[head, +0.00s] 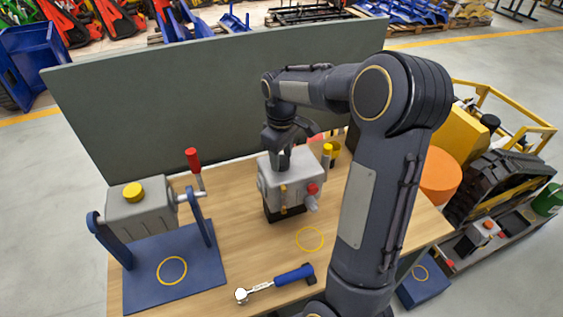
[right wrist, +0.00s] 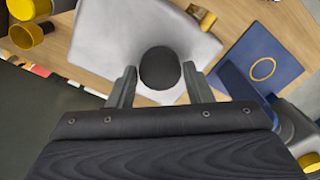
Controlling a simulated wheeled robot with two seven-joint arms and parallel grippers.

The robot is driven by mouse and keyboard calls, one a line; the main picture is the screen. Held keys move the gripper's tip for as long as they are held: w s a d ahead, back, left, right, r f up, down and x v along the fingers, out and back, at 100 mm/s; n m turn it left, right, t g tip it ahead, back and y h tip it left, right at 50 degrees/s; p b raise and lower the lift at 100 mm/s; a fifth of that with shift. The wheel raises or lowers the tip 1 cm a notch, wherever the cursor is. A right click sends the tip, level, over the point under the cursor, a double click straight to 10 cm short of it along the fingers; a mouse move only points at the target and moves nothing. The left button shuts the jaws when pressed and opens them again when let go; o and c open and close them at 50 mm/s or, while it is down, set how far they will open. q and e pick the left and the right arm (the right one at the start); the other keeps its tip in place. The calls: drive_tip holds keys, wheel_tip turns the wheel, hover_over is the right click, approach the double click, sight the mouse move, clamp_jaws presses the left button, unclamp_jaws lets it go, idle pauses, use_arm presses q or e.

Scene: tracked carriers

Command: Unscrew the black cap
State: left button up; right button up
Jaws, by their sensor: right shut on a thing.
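A light grey box (head: 270,188) stands on a dark base on the wooden table. The round black cap (right wrist: 160,68) is on its top, between the two fingers of my right gripper (right wrist: 159,86) in the right wrist view. In the head view my right gripper (head: 283,157) points down at the box's top, and the cap is hidden by it. The gripper is shut on the cap. A red knob (head: 312,188) is on the box's front right side. My left gripper is in neither view.
A blue stand (head: 190,278) holding a grey housing (head: 140,213) with a yellow cap and a red-handled lever is at left. A blue-handled ratchet (head: 276,284) lies at the front. A yellow ring (head: 310,239) marks clear table. A grey-green panel (head: 200,115) stands behind.

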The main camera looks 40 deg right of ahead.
drive_tip(key=n, duration=0.3)
drive_tip(key=shift+n, duration=0.3)
drive_tip(key=n, duration=0.4)
drive_tip(key=shift+n, duration=0.4)
drive_tip(key=n, duration=0.3)
drive_tip(key=shift+n, duration=0.3)
drive_tip(key=n, duration=0.6)
